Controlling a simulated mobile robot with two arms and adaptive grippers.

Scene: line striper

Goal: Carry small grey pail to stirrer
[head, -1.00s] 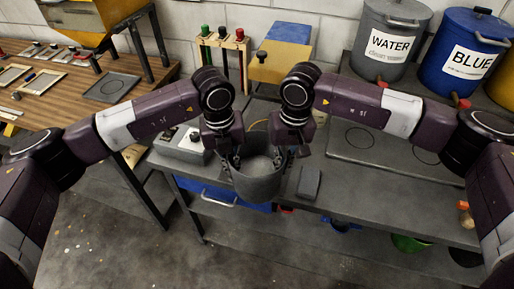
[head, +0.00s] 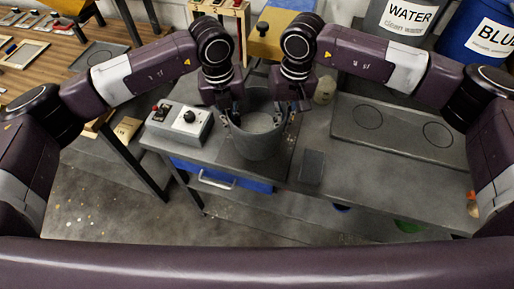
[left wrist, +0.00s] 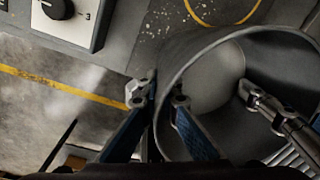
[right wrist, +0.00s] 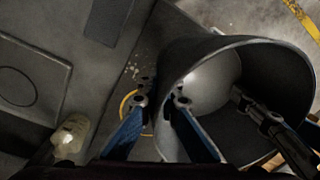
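The small grey pail (head: 255,145) is upright between my two grippers, above or on the grey bench; I cannot tell whether its base touches. A pale round area shows inside it. My left gripper (head: 232,115) is shut on the pail's left rim, one finger inside and one outside, as the left wrist view (left wrist: 160,100) shows. My right gripper (head: 290,112) is shut on the opposite rim, also seen in the right wrist view (right wrist: 160,98). A grey control box (head: 180,125), likely the stirrer's, has a black knob and red switch. A yellow ring marking (left wrist: 222,12) lies partly hidden beside the pail.
A dark flat block (head: 312,167) lies right of the pail. A small pale jar (head: 325,90) stands behind my right gripper. A tray with two rings (head: 385,152) is at right. WATER (head: 400,20) and blue (head: 478,35) bins stand behind. Bench front right is clear.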

